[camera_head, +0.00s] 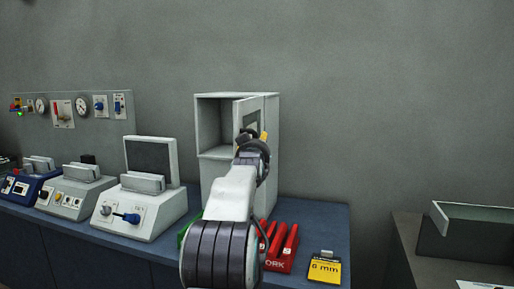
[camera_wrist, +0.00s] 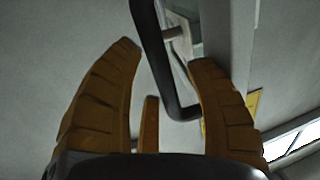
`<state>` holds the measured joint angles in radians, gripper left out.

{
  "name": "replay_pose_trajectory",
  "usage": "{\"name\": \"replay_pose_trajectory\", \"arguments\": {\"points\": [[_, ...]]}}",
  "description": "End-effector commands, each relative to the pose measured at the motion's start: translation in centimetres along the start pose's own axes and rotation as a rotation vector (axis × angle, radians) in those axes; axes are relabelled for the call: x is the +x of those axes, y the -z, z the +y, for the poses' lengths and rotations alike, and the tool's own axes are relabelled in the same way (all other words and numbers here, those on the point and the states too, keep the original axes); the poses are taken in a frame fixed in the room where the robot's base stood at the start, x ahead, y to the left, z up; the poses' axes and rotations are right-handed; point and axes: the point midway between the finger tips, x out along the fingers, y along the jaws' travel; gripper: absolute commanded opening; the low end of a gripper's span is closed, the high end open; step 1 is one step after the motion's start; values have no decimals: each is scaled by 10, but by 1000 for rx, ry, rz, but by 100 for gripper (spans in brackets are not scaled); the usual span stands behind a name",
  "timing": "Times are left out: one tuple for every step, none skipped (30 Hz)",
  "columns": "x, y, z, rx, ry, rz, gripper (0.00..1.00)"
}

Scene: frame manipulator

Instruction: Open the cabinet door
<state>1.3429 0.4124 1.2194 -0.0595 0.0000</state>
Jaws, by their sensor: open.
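The light grey cabinet (camera_head: 208,170) stands on the blue bench against the wall. Its door (camera_head: 257,103) is partly open, swung out toward the right, and the upper compartment shows to its left. My gripper (camera_head: 262,139) is at the front of the door, and my arm covers the lower part of the cabinet. In the wrist view my gripper (camera_wrist: 168,55) is open, with orange-brown fingers apart. The dark bar handle (camera_wrist: 169,92) runs between the fingers, nearer the right one. I cannot tell whether either finger touches it.
A white device (camera_head: 150,205) with a raised panel stands left of the cabinet. Red tools in a holder (camera_head: 280,247) and a yellow label box (camera_head: 324,268) sit to the right of my arm. A separate grey surface (camera_head: 420,240) is at far right.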

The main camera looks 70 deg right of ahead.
Motion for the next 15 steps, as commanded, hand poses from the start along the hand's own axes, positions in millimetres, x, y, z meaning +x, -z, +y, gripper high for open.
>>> {"name": "replay_pose_trajectory", "arguments": {"points": [[0, 0, 0, 0, 0, 1, 50], [0, 0, 0, 0, 0, 1, 50], [0, 0, 0, 0, 0, 1, 50], [0, 0, 0, 0, 0, 1, 50], [0, 0, 0, 0, 0, 1, 50], [0, 0, 0, 0, 0, 1, 50], [0, 0, 0, 0, 0, 1, 50], [-1, 1, 0, 0, 0, 2, 50], [-2, 1, 0, 0, 0, 2, 50], [-3, 1, 0, 0, 0, 2, 50], [-4, 1, 0, 0, 0, 2, 50], [-6, 1, 0, 0, 0, 2, 50], [-8, 2, 0, 0, 0, 2, 50], [-11, 2, 0, 0, 0, 2, 50], [-14, 1, 0, 0, 0, 1, 50]]}}
